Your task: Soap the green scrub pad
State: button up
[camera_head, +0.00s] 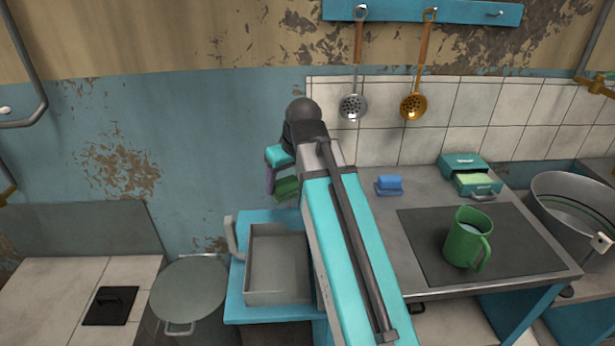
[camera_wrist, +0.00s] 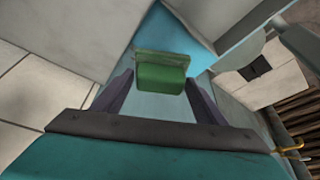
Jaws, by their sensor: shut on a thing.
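The green scrub pad (camera_wrist: 161,76) is between the two dark purple fingers of my gripper (camera_wrist: 160,90) in the wrist view, near their tips. In the head view my gripper (camera_head: 277,181) is at the far end of my arm, and the pad (camera_head: 287,188) shows just beside a finger. My gripper is shut on the pad and holds it in the air above the metal basin. A small teal box (camera_head: 463,165) with an open drawer stands at the back of the counter. A pale green bar (camera_head: 474,181), which looks like soap, lies in the drawer.
The grey basin (camera_head: 277,297) is below my gripper. A blue sponge (camera_head: 389,185) lies on the counter. A green mug (camera_head: 467,239) stands on the dark hob plate (camera_head: 425,240). A large metal pot (camera_head: 577,207) is at the right. Two skimmers hang on the wall.

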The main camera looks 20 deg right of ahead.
jog(key=w+a+f+m, duration=0.2)
jog(key=w+a, duration=0.1)
jog(key=a, duration=0.2)
jog(key=shift+w+a+h+b, duration=0.15)
jog(key=shift+w+h+b, duration=0.2)
jog(key=shift+h, duration=0.05)
jog(key=shift+s, duration=0.15)
